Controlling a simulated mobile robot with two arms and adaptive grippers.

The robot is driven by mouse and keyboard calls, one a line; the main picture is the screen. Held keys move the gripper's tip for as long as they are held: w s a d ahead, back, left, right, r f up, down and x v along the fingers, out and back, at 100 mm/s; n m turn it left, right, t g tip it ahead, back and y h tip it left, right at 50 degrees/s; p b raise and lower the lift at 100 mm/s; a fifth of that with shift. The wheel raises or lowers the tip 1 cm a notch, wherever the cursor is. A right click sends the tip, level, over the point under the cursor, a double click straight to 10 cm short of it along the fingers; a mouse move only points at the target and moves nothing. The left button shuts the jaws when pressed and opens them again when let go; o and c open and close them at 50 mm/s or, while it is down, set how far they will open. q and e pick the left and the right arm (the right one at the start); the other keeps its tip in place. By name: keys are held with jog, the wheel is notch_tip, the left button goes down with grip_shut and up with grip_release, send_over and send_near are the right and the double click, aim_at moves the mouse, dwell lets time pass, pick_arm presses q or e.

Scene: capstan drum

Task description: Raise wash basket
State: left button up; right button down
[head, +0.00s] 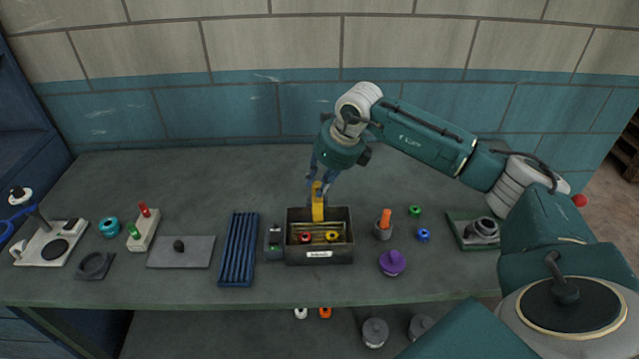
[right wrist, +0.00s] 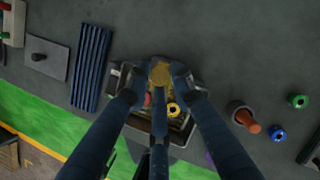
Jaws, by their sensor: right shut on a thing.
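The wash basket appears to be the yellow slatted rack (head: 322,236) inside a dark labelled bin (head: 320,257). A yellow upright handle (head: 318,207) stands at its back. A red ring (head: 305,238) and a yellow ring (head: 331,236) lie in it. My right gripper (head: 318,188) is above the bin, shut on the handle's top. In the right wrist view the handle's round yellow top (right wrist: 161,74) sits between the fingers, which hide part of the bin. I cannot tell whether the rack touches the bin floor. My left gripper is not in view.
Left of the bin are a small grey device (head: 274,243), a blue ribbed tray (head: 239,250) and a grey plate (head: 181,252). Right of it are a grey cup with an orange peg (head: 384,225), a purple knob (head: 392,263) and small rings. The bench behind is clear.

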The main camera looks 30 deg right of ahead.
jog(key=r, duration=0.5)
jog(key=shift+w+r+p, duration=0.2)
jog(key=shift+r+p, duration=0.05)
jog(key=shift+p, duration=0.15)
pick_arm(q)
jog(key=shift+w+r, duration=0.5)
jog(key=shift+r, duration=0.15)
pick_arm(e)
jog(key=shift+w+d+r, duration=0.1)
jog(key=shift+d, duration=0.05)
jog(key=c, duration=1.6)
grip_release()
jog(key=shift+r, duration=0.1)
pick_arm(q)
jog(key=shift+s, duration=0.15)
pick_arm(e)
jog(key=shift+o, duration=0.3)
jog(key=v, duration=1.1)
jog(key=shift+s+r, duration=0.3)
jog(key=shift+s, duration=0.15)
